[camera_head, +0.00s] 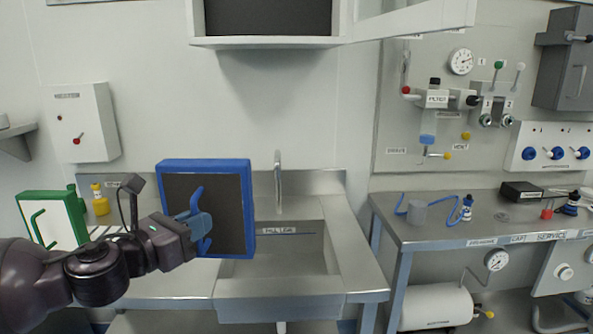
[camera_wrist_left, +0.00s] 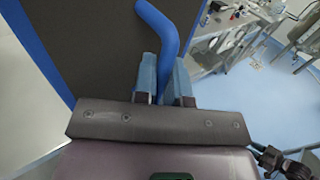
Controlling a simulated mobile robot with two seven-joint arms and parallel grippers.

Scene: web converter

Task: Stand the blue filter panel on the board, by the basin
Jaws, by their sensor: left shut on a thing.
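The blue filter panel (camera_head: 232,185) has a blue frame, a dark middle and a blue handle. My left gripper (camera_head: 204,226) is shut on that handle and holds the panel upright in front of the basin. In the left wrist view, the fingers (camera_wrist_left: 167,85) close on the blue handle (camera_wrist_left: 160,35), with the dark panel face (camera_wrist_left: 90,45) behind. The basin (camera_head: 275,275) is a steel sink with a tap, partly hidden by the panel. The board (camera_head: 160,287) beside the basin at left is partly covered by my arm and the panel. My right gripper is not in view.
A green-framed panel (camera_head: 70,215) stands at the left, near a yellow bottle (camera_head: 99,200). An open wall cabinet (camera_head: 265,41) hangs above the sink.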

